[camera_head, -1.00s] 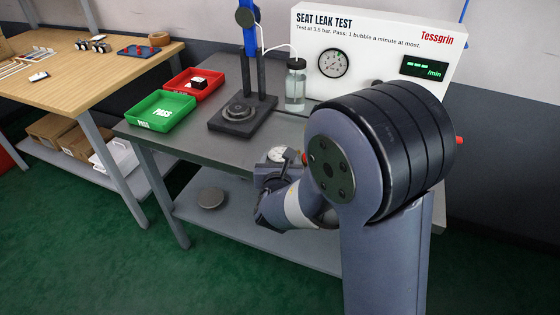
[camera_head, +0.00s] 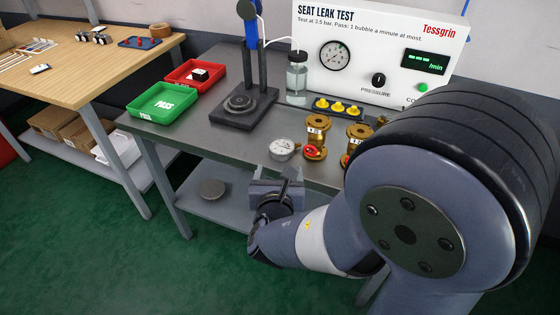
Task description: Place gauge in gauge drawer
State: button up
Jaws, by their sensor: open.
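A round gauge (camera_head: 282,149) with a white dial and metal rim lies face up on the grey test bench, close to its front edge. My gripper (camera_head: 279,181) is open and empty, just in front of the bench edge and below the gauge in the picture. It appears apart from the gauge. The finger tips are small and partly hidden by the gripper body. No gauge drawer can be made out in this view.
Brass valves (camera_head: 316,137) stand right of the gauge. Behind are a black clamp stand (camera_head: 243,106), a bottle (camera_head: 296,80) and the leak tester (camera_head: 385,50). Green (camera_head: 162,103) and red (camera_head: 195,75) trays sit at left. The bench (camera_head: 215,145) is bare left of the gauge.

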jog(key=shift+o, duration=0.2)
jog(key=shift+s+r, duration=0.2)
jog(key=shift+s, duration=0.5)
jog(key=g+p, duration=0.2)
jog(key=p, duration=0.4)
send_near(281, 147)
jog(key=w+f, duration=0.2)
jog(key=shift+t, duration=0.3)
jog(key=shift+r+p+x, duration=0.1)
jog(key=shift+p+x, duration=0.2)
jog(key=shift+x, duration=1.15)
jog(key=shift+r+p+x, duration=0.15)
jog(key=shift+p+x, duration=0.1)
jog(key=shift+x, duration=1.25)
jog(key=shift+w+d, duration=0.1)
jog(key=shift+c, duration=0.2)
jog(key=c, duration=0.9)
